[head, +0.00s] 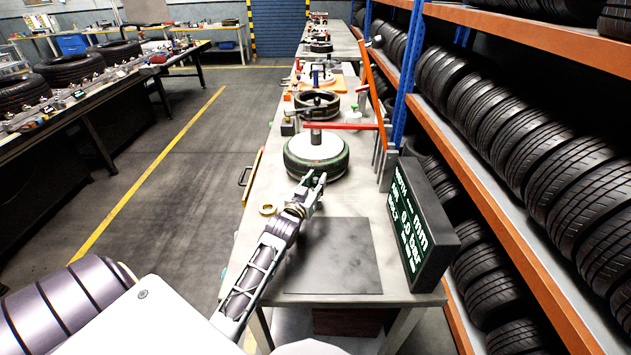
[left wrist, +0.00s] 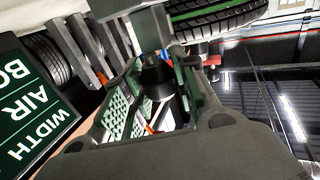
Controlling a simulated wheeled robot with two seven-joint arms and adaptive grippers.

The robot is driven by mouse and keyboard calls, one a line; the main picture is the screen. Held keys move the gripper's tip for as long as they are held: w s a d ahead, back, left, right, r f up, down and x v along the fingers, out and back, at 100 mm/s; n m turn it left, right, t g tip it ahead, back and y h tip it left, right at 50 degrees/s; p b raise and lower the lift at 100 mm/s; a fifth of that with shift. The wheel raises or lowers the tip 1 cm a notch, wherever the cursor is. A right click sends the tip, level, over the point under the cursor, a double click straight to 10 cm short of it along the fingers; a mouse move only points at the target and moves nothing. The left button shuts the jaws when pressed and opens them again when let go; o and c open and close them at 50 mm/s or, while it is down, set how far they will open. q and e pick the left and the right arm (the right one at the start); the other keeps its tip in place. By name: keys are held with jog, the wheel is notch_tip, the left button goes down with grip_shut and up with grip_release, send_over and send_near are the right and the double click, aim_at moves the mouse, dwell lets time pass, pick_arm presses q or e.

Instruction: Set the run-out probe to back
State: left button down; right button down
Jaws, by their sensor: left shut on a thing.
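My left gripper (head: 314,178) reaches in at the near edge of a tyre (head: 300,172) that lies flat with a pale disc (head: 318,148) in its middle. In the left wrist view its fingers are closed around a dark knob-like part (left wrist: 155,76), which I take to be the run-out probe's handle. The fingers hide much of it, and its setting cannot be read. The tyre also shows at the top of the left wrist view (left wrist: 222,22). My right gripper is not in view.
A red bar (head: 347,126) crosses above the tyre, near an orange lever (head: 371,78). A display box (head: 428,222) stands at the bench's right edge. A dark mat (head: 333,258) lies in front, with a brass ring (head: 268,209) to its left. Tyre racks line the right.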

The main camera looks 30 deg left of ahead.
pick_arm(q)
jog(key=c, duration=1.3)
grip_release()
jog(key=shift+o, duration=0.9)
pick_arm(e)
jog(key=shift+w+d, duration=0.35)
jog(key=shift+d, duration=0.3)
pick_arm(q)
jog(key=shift+s+d+f, duration=0.1)
jog(key=shift+s, duration=0.5)
jog(key=s+d, duration=0.1)
jog(key=s, duration=0.9)
jog(key=shift+s+d, duration=0.3)
jog(key=shift+d, duration=0.05)
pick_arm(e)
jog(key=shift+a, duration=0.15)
pick_arm(q)
jog(key=shift+r, duration=0.2)
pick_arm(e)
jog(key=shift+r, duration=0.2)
